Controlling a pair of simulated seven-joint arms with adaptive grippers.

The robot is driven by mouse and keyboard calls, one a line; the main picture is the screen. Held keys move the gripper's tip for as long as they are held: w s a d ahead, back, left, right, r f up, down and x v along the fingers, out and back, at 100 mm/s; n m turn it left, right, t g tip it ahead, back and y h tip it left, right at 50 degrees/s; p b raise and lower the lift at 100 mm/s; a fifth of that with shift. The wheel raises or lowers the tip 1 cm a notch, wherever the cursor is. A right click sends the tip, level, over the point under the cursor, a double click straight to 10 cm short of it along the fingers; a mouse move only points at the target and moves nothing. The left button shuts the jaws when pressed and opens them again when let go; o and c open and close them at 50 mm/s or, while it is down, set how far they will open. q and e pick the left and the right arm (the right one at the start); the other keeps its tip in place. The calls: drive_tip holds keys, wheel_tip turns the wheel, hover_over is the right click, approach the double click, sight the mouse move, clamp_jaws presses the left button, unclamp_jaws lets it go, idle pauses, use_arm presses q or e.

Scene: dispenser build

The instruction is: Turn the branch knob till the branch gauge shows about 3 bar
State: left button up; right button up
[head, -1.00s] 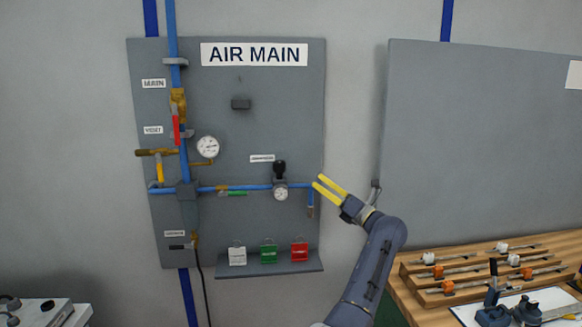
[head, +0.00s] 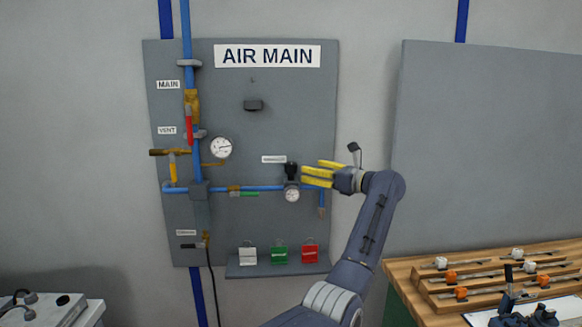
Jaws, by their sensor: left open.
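The black branch knob (head: 291,170) sits on top of the regulator on the blue branch pipe (head: 262,187), right of centre on the AIR MAIN panel. The small white branch gauge (head: 292,195) is just below it; its needle is too small to read. My left gripper (head: 308,174) is open, its yellow fingers pointing left, close to the knob's right side. I cannot tell whether the fingertips touch the knob. Nothing shows between the fingers. My right gripper is not in view.
A larger gauge (head: 221,147), a red main handle (head: 189,130) and a yellow vent lever (head: 173,170) are on the panel's left. A small shelf (head: 240,270) holds white, green and red tags. A wooden bench (head: 415,308) stands at lower right.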

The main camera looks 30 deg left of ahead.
sight(293, 167)
use_arm(q)
drive_tip(key=a, duration=0.3)
drive_tip(key=w+a, duration=0.1)
drive_tip(key=a, duration=0.5)
drive_tip(key=shift+w+a, duration=0.15)
drive_tip(key=shift+a, duration=0.15)
drive_tip(key=shift+c, duration=0.3)
drive_tip(key=c, duration=1.2)
drive_tip(key=shift+o, duration=0.2)
drive_tip(key=shift+m+t, duration=0.3)
drive_tip(key=shift+m+t+h, duration=0.75)
drive_tip(key=shift+m+t, duration=0.5)
drive_tip(key=shift+t, duration=0.55)
drive_tip(key=shift+m+t+h, duration=0.75)
drive_tip(key=shift+m+t, duration=0.5)
drive_tip(key=shift+t, duration=0.55)
drive_tip(key=shift+m+t+h, duration=0.3)
